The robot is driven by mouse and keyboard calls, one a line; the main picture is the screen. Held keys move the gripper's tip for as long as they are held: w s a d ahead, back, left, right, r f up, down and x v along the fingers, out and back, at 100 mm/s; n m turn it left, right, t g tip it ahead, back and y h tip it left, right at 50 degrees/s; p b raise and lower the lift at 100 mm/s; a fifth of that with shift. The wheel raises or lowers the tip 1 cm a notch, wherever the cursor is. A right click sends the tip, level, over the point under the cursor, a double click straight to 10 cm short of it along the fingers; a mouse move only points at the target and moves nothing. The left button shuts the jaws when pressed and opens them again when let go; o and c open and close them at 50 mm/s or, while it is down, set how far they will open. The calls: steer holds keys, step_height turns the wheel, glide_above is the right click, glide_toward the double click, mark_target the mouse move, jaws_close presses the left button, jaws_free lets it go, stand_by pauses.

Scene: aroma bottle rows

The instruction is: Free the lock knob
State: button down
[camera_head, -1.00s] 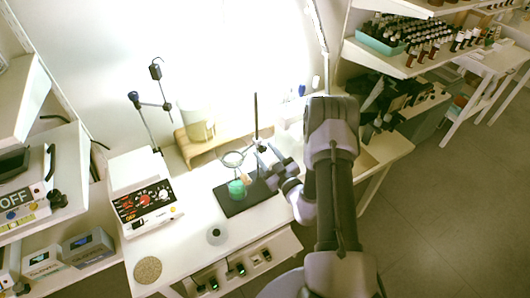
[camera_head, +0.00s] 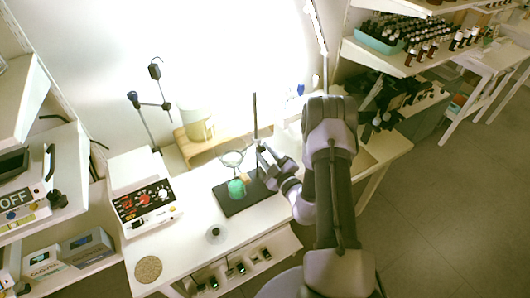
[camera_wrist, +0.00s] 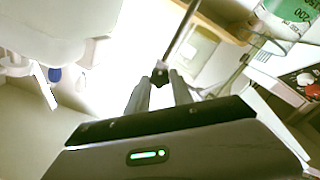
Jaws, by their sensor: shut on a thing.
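A dark lock knob (camera_wrist: 160,75) sits on the thin upright rod (camera_head: 255,115) of a lab stand. The rod also shows in the wrist view (camera_wrist: 182,28). My gripper (camera_wrist: 161,84) is shut on the knob, with one finger on each side of it; in the head view my gripper (camera_head: 264,158) is beside the rod. A ring (camera_head: 231,158) reaches left from the rod. The stand's dark base plate (camera_head: 234,208) lies on the white bench, and a green object (camera_head: 236,188) is above it. The knob is too small to make out in the head view.
A device with a dial panel (camera_head: 143,200) stands left on the bench. A wooden shelf with a pale pot (camera_head: 197,123) is behind. A small grey round item (camera_head: 215,234) and a cork disc (camera_head: 148,269) lie in front. Bottle shelves are at right.

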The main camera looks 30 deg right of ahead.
steer(key=n, duration=0.4)
steer(key=shift+n, duration=0.3)
steer(key=n, duration=0.3)
steer(key=shift+n+b, duration=0.35)
steer(key=shift+n, duration=0.05)
steer(key=n+b, duration=0.1)
steer(key=n, duration=0.3)
steer(key=shift+f, duration=0.1)
steer(key=n+b, duration=0.1)
steer(key=n, duration=0.3)
steer(key=n+b, duration=0.1)
steer(key=n, duration=0.2)
steer(key=shift+f+n, duration=0.1)
steer(key=shift+n, duration=0.3)
steer(key=n+b, duration=0.2)
steer(key=n, duration=0.2)
steer(key=shift+d+f+b, duration=0.1)
steer(key=shift+b, duration=0.2)
steer(key=n+b, duration=0.3)
steer(key=n, duration=0.2)
steer(key=shift+n+b, duration=0.6)
steer(key=shift+n, duration=0.5)
